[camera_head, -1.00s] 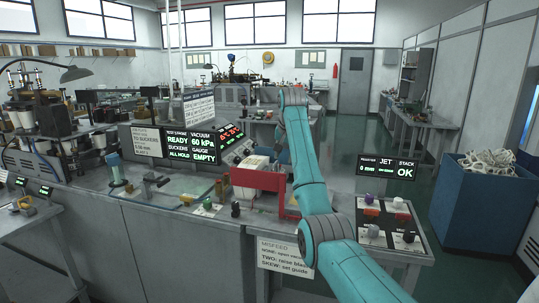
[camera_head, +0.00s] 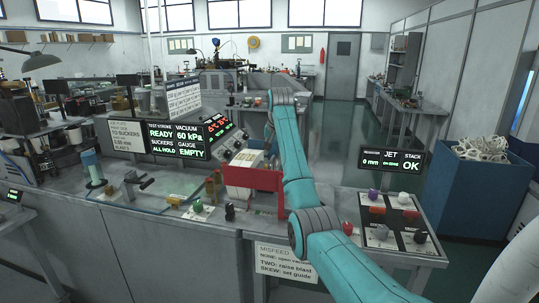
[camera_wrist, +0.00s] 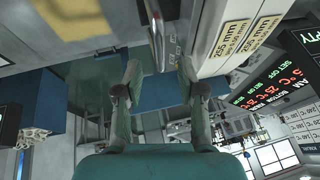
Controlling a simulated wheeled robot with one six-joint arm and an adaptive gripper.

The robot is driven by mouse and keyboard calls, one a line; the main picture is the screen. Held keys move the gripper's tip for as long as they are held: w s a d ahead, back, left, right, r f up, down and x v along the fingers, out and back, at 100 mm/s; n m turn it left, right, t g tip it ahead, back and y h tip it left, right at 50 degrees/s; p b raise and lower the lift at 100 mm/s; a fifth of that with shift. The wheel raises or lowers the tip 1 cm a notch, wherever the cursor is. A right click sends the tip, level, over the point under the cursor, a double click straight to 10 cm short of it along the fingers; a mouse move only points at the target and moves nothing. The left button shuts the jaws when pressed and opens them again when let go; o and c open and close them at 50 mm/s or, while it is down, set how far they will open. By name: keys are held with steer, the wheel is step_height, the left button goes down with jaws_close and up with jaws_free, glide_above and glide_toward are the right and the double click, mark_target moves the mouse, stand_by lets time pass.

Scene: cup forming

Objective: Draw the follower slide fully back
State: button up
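I cannot tell for certain which part is the follower slide. A red bracket (camera_head: 252,178) stands on the near bench beside a pale block (camera_head: 246,160), left of my arm. My gripper shows in the wrist view (camera_wrist: 158,78) with its two fingers apart and nothing between them. In the head view the end of my arm hangs behind the red bracket, and its fingers are not clear there. In the wrist view a pale machine housing with yellow labels (camera_wrist: 236,38) lies close to the right finger.
The status screens (camera_head: 178,138) read READY, 60 kPa and EMPTY. A jet and stack screen (camera_head: 391,161) reads 0 mm and OK above a knob panel (camera_head: 395,222). Knobs and a crank handle (camera_head: 140,185) stand on the bench. A blue bin (camera_head: 481,195) stands on the right.

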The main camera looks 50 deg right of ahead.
steer(key=shift+x, duration=1.15)
jaws_close()
